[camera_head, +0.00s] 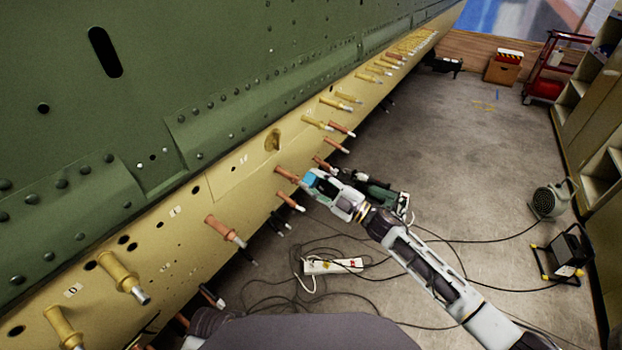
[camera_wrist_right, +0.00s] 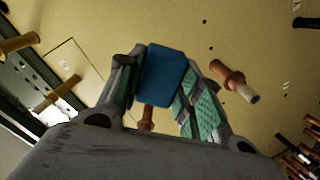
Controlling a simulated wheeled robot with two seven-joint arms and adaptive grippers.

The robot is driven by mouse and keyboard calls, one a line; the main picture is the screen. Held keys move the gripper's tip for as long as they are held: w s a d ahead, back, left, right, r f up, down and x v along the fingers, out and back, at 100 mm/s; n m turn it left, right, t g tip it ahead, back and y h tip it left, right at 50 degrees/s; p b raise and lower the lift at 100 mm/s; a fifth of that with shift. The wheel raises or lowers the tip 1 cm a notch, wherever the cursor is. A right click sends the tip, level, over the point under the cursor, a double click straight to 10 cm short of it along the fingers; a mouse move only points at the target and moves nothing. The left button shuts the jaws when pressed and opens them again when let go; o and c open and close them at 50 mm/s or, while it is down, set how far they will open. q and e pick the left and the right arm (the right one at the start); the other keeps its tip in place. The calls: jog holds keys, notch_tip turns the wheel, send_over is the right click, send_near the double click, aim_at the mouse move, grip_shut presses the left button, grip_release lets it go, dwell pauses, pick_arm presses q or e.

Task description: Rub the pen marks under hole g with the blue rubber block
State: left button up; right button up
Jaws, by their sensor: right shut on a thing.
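My right gripper (camera_head: 314,181) is shut on the blue rubber block (camera_head: 311,177) and holds it close to the yellow skin panel (camera_head: 225,185). In the right wrist view the block (camera_wrist_right: 165,76) sits between the fingers of the gripper (camera_wrist_right: 165,90), its face toward the panel. I cannot tell whether it touches the panel. Small white labels stand by the holes; one at the lower left (camera_head: 73,290) seems to read D. I cannot make out a label for hole g. No pen marks are readable, and the block and gripper hide part of the panel. My left gripper does not show.
Copper-coloured fasteners (camera_head: 225,230) stick out of the panel around the gripper, and one (camera_wrist_right: 234,82) stands right of the block. Yellow fasteners (camera_head: 122,277) also stick out. Cables and a power strip (camera_head: 332,266) lie on the floor below.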

jog(key=shift+s+d, duration=0.2)
jog(key=shift+d, duration=0.05)
jog(key=shift+d+f, duration=0.1)
jog(key=shift+p+v, duration=0.35)
jog(key=shift+v, duration=1.05)
